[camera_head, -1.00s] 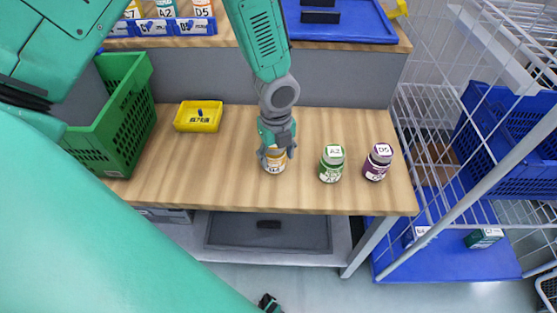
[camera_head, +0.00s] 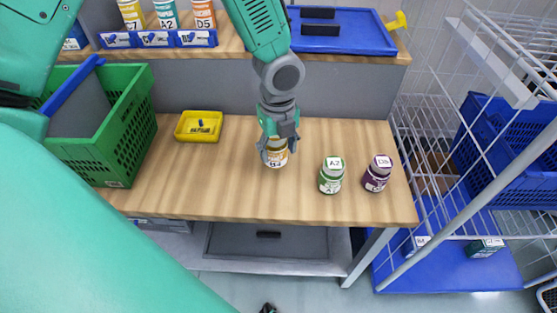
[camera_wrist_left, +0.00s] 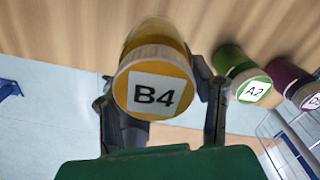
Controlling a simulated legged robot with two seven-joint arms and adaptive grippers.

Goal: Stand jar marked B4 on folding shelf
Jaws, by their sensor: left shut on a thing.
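The jar marked B4 (camera_head: 276,157) has an orange lid and label. In the left wrist view its B4 lid (camera_wrist_left: 155,92) faces the camera between the fingers. My left gripper (camera_head: 277,143) is shut around its upper part, above the wooden bench (camera_head: 225,175). The jar looks slightly raised, but its base gap is hard to judge. A raised wooden shelf (camera_head: 345,58) runs along the back; a white wire rack (camera_head: 440,130) stands at the right. I cannot tell which is the folding shelf. My right gripper is not clearly seen.
A green-lidded A2 jar (camera_head: 331,176) and a purple D5 jar (camera_head: 377,173) stand right of B4. A yellow tray (camera_head: 199,126) and green crate (camera_head: 110,140) are left. The back shelf holds several jars and a blue tray (camera_head: 345,32).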

